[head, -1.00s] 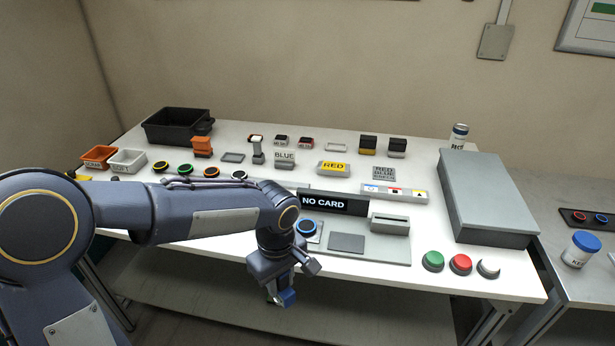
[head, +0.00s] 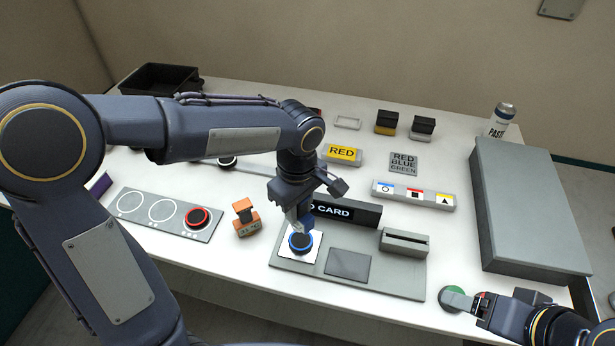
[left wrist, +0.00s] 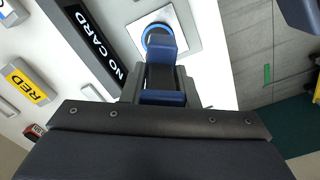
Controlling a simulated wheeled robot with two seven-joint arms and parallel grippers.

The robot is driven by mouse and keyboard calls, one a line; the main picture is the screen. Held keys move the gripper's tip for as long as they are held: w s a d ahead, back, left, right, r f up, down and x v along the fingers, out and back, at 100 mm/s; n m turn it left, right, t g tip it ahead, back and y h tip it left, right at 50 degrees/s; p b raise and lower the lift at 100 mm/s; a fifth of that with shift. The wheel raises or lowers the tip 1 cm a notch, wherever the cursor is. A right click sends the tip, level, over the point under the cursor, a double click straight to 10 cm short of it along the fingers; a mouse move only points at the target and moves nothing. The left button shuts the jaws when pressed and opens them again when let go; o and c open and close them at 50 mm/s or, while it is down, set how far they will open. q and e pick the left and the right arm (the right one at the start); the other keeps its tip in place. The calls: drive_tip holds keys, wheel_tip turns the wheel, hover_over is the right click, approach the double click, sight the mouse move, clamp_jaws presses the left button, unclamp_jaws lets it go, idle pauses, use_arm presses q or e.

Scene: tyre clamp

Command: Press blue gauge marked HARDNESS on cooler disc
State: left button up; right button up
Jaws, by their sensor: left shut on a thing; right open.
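My left gripper (head: 303,218) is shut on a small blue block (head: 308,226), which looks like the blue gauge; no HARDNESS marking is readable. The block is over a black disc with a blue ring (head: 300,243), lying on a white square pad of the grey reader. In the left wrist view the block (left wrist: 162,48) overlaps the blue-ringed disc (left wrist: 152,29); I cannot tell whether they touch. A red-ringed disc (head: 198,217) sits in the right place of a grey tray. My right gripper (head: 470,298) is open at the green button, partly covering it.
An orange tool (head: 246,218) stands left of the reader. The NO CARD display (head: 345,212) is behind the disc, partly hidden by my gripper. A card slot block (head: 404,242) is on the right. A large grey box (head: 530,205) fills the right side.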

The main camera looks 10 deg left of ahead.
use_arm(q)
drive_tip(key=shift+w, duration=0.15)
drive_tip(key=shift+w+f, duration=0.1)
drive_tip(key=shift+f, duration=0.05)
drive_tip(key=shift+f+b, duration=0.9)
drive_tip(key=shift+f, duration=0.05)
drive_tip(key=shift+f+b, duration=1.3)
drive_tip(key=shift+f, duration=0.65)
drive_tip(key=shift+s+f+b, duration=0.2)
drive_tip(key=shift+f+b, duration=0.3)
drive_tip(key=shift+b, duration=0.05)
drive_tip(key=shift+w+r+p, duration=0.1)
drive_tip(key=shift+r+p, duration=2.5)
drive_tip(key=shift+r, duration=1.05)
drive_tip(key=shift+f, duration=0.15)
